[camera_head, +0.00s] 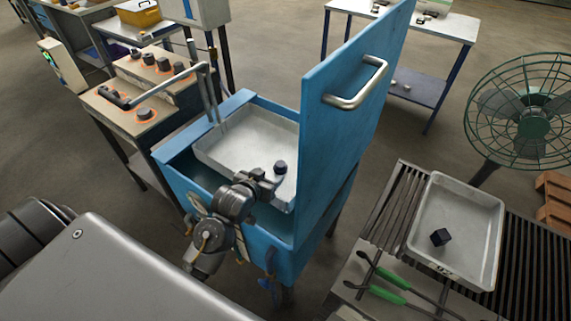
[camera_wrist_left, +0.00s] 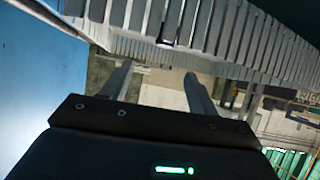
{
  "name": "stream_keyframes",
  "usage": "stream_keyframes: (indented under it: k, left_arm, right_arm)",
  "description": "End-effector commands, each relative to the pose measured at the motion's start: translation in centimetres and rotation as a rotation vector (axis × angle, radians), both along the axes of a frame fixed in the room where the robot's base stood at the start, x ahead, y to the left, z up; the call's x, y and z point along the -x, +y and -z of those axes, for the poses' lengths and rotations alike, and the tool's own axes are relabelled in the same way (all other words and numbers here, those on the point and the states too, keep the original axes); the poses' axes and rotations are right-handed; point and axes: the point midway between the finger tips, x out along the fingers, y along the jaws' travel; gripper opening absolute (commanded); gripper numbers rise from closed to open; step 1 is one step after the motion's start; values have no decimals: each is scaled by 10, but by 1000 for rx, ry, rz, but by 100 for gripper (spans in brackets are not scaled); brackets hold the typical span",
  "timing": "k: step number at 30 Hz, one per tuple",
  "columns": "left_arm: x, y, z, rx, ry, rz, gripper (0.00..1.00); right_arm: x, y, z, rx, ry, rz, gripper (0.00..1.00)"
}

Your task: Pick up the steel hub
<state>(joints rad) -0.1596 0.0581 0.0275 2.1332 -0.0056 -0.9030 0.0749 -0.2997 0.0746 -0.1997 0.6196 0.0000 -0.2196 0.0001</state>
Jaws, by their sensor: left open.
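A small dark round piece (camera_head: 280,167), which may be the steel hub, is in the pale metal tray (camera_head: 240,140) inside the blue box. My left gripper (camera_head: 268,181) reaches over the near right part of this tray, with its tips close to the dark piece. I cannot tell whether they touch it. In the left wrist view the two fingers (camera_wrist_left: 158,80) stand apart, with no object clearly held between them. A pale ribbed surface crosses the top of that view. My right gripper is not in view.
The blue box's raised door (camera_head: 340,130) with a handle (camera_head: 357,88) stands just right of the arm. A second tray (camera_head: 470,215) holds a dark block (camera_head: 440,237) on a slatted bench, beside green-handled tongs (camera_head: 389,278). A bench (camera_head: 150,85) with several dark pieces stands left.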

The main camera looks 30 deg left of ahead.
Motion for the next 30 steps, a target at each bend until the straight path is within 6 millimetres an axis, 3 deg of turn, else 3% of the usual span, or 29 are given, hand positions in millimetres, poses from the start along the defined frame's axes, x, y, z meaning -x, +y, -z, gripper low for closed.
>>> stream_keyframes:
  k: [5,10,17,30]
  left_arm:
    - [-15,8,10,-1,3,-13,59]
    - [-36,10,22,0,2,-13,59]
    - [-45,9,27,-1,1,-11,59]
    - [-88,10,50,-1,3,-8,59]
  right_arm:
    - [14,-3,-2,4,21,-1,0]
    - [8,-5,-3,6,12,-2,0]
    - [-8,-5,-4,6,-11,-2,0]
    - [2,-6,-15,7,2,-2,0]
